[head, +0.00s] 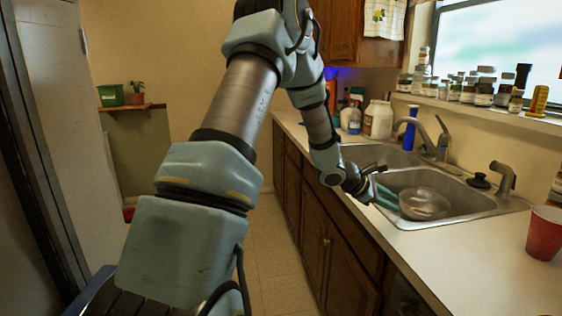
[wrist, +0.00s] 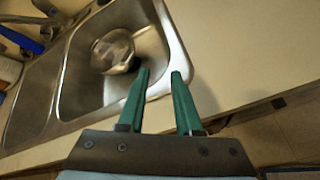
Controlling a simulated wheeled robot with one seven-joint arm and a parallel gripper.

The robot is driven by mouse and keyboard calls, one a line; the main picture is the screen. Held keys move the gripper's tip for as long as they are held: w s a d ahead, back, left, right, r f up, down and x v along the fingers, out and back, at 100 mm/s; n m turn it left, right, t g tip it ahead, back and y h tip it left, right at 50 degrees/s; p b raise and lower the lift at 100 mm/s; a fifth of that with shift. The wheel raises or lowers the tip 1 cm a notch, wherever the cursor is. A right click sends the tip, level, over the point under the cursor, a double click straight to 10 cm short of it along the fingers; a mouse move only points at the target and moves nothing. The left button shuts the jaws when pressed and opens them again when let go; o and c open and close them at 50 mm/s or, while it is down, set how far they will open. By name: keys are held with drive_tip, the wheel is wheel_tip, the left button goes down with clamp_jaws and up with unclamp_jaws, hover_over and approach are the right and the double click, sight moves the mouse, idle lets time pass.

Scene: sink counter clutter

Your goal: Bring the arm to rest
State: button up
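My arm reaches forward over the sink's front edge in the head view. The sink rim (wrist: 178,62) runs behind the fingers.
A red cup (head: 544,233) stands on the counter (head: 465,262) to the right. A faucet (head: 432,133) rises behind the sink. Several jars line the window sill (head: 480,107). A white jug (head: 378,120) and bottles stand at the back. The floor (head: 268,240) left of the cabinets looks clear.

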drive_tip(key=s+a+f+m+y+b, duration=0.1)
drive_tip(key=s+a+m, duration=0.4)
drive_tip(key=a, duration=0.7)
drive_tip(key=s+a+f+m+y+b, duration=0.2)
drive_tip(key=s+a+m+y+b, duration=0.2)
drive_tip(key=a, duration=0.9)
drive_tip(key=s+a+f+m+g+y+b, duration=0.1)
drive_tip(key=s+a+m+y, duration=0.5)
drive_tip(key=a, duration=0.6)
drive_tip(key=shift+s+a+f+b, duration=0.2)
drive_tip(key=shift+s+f+b, duration=0.45)
drive_tip(key=shift+s, duration=0.55)
